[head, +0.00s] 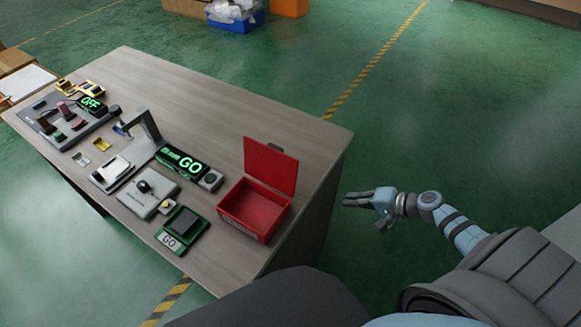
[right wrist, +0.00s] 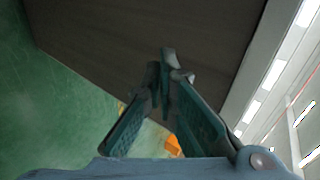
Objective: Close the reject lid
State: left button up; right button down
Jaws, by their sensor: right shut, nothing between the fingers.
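The reject box is a red open box (head: 253,211) near the right front corner of the table. Its red lid (head: 270,165) stands raised at the back edge, with a dark tab on top. My right gripper (head: 346,199) is to the right of the box, past the table's right edge and apart from the lid. It is shut and empty. In the right wrist view its fingers (right wrist: 163,70) come together in front of a dark, unclear surface; neither box nor lid shows there. My left gripper is not in view.
The tabletop behind the lid is clear. Open green floor lies right of the table.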

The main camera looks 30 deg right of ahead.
aim_at(272, 164)
jog(key=w+a+r+t+y+b, duration=0.2)
jog(key=w+a+r+y+b, duration=0.15)
jog(key=r, duration=0.65)
jog(key=w+a+r+t+y+b, duration=0.2)
jog(key=r+y, duration=0.2)
jog(key=r, duration=0.6)
pick_arm(q)
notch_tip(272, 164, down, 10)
jog(key=b, duration=0.2)
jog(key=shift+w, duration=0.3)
pick_arm(e)
jog(key=w+a+r, duration=0.1)
jog(key=w+a, duration=0.3)
jog(key=a, duration=0.5)
jog(key=shift+w+a, duration=0.25)
jog(key=shift+w, duration=0.05)
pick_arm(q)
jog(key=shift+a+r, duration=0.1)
pick_arm(e)
jog(key=shift+a+r+g, duration=0.1)
jog(key=shift+r+g, duration=0.05)
jog(key=shift+g, duration=0.15)
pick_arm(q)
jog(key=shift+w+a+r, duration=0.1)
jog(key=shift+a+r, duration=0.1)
pick_arm(e)
jog(key=shift+s+a+r, duration=0.1)
jog(key=shift+s+r, duration=0.05)
